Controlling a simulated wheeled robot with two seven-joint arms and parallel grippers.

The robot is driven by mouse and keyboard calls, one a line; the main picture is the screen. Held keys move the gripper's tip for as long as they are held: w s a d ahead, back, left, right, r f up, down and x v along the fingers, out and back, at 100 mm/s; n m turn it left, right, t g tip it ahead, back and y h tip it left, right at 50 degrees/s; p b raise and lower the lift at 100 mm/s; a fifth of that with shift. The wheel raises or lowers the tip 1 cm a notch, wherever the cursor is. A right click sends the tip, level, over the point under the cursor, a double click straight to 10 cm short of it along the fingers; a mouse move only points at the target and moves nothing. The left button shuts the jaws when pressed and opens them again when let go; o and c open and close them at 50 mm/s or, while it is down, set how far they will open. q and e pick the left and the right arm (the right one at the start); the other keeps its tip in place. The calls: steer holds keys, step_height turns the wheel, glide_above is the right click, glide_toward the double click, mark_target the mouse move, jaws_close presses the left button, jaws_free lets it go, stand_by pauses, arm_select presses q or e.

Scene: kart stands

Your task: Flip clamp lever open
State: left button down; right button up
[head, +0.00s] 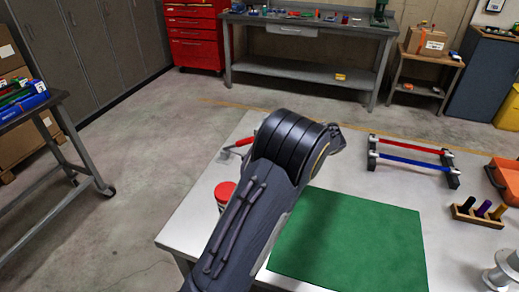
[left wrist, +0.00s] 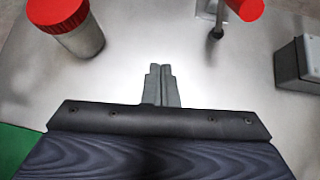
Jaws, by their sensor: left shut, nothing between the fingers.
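The clamp's red lever (head: 243,142) shows near the far left edge of the light grey table, left of my arm, with its grey metal body (head: 225,155) beside it. In the left wrist view the red lever end (left wrist: 245,8) is at the top right, cut off by the frame edge, on a dark stem. My left gripper (left wrist: 160,67) is shut and empty above bare tabletop, apart from the lever. In the head view my arm hides its fingers. My right gripper is in neither view.
A jar with a red lid (left wrist: 58,12) stands near the lever; it also shows in the head view (head: 224,191). A dark grey box (left wrist: 300,62) is at the right of the wrist view. A green mat (head: 350,240) and a rack with red and blue bars (head: 410,162) lie right of my arm.

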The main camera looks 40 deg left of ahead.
arm_select(q)
steer(key=w+d+m+y, duration=0.1)
steer(key=w, duration=0.1)
steer(key=w+d+m+y, duration=0.1)
steer(key=w+y, duration=0.1)
steer(key=w+d+m+y, duration=0.1)
steer(key=w+y, duration=0.1)
steer(key=shift+w+d+r+m+t, duration=0.2)
steer(key=shift+w+d+m+t, duration=0.1)
steer(key=shift+d+t, duration=0.1)
steer(key=x, duration=0.9)
steer(key=shift+s+a+p, duration=0.2)
steer(key=shift+p, duration=0.1)
steer(key=shift+a+r+p, duration=0.45)
steer(key=shift+a+r, duration=0.65)
steer(key=shift+r, duration=0.05)
steer(key=shift+a+r, duration=0.3)
steer(key=shift+r, duration=0.05)
